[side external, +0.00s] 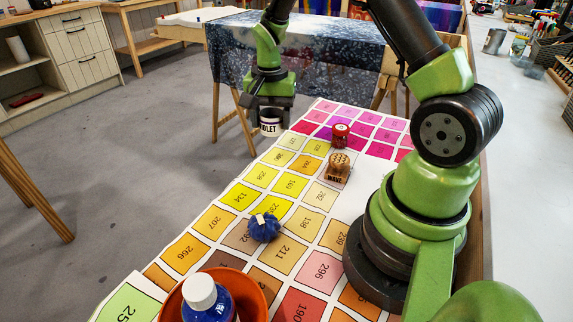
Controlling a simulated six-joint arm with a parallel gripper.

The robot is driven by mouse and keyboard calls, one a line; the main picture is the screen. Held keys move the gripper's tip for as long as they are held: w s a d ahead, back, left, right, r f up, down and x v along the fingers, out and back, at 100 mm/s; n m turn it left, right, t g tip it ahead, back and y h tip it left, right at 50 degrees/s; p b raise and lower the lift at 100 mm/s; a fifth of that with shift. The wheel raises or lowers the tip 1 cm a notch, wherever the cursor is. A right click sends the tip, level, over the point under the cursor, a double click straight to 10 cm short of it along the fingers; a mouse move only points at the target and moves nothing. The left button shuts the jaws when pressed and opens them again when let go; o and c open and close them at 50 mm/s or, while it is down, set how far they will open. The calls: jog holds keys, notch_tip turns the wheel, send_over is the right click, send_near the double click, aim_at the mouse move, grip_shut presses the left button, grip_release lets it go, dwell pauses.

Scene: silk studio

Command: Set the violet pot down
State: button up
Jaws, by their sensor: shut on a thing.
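The violet pot (270,127) is a small pot with a white label; the end of the word on it reads "OLET". My gripper (270,107) is shut on it from above, at the far left edge of the colour chart (314,221). The fingers and the upper part of the pot are dark and hard to tell apart. I cannot tell whether the pot's base touches anything.
A red jar (340,135) and a wooden stamp block (337,168) stand on the chart right of the pot. A blue pincushion-like object (263,227) sits nearer. An orange bowl (253,287) holds a white-capped blue bottle (203,296) in front.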

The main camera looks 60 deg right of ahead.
jog(key=s+d+m, duration=0.1)
jog(key=s+d, duration=0.1)
send_over(287, 166)
notch_tip(287, 166, down, 6)
jog(key=shift+a+r, duration=0.1)
jog(key=shift+r, duration=0.15)
jog(key=shift+f, duration=2.25)
jog(key=shift+f, duration=0.2)
jog(key=o, duration=0.9)
jog(key=shift+o, duration=0.2)
jog(key=shift+r, duration=0.15)
